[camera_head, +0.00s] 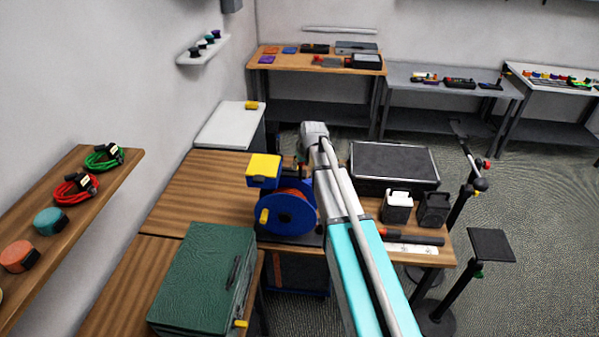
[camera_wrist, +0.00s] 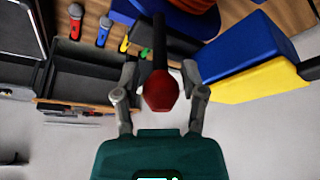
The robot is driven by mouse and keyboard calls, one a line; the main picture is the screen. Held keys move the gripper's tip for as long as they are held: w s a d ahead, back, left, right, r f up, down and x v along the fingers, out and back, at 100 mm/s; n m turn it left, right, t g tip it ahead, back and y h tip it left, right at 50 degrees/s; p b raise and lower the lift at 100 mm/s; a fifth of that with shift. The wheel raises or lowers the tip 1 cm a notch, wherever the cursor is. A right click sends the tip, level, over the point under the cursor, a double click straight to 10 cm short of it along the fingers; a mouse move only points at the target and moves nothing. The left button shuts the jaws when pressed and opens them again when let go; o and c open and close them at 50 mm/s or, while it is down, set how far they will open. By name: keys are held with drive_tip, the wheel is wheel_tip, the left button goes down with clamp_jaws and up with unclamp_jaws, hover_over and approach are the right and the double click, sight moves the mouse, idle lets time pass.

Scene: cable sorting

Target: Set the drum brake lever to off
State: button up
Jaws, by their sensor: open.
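The blue cable drum (camera_head: 299,218) with reddish cable stands on the wooden bench, left of my arm in the head view. Its blue side also shows at the top of the wrist view (camera_wrist: 190,22). A lever with a black stem and a red knob (camera_wrist: 161,92) reaches in between my fingers in the wrist view. My gripper (camera_wrist: 159,80) is open, one finger on each side of the knob with visible gaps. In the head view my arm hides the lever and most of my gripper. No on or off marking is readable.
A yellow-topped blue box (camera_head: 263,167) stands beside the drum, close to my right finger in the wrist view (camera_wrist: 245,55). A black case (camera_head: 393,165) and dark holders (camera_head: 397,208) are right of my arm. A green case (camera_head: 203,275) sits at front left.

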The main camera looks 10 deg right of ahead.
drive_tip(key=shift+b+x, duration=0.55)
drive_tip(key=shift+x, duration=0.35)
clamp_jaws()
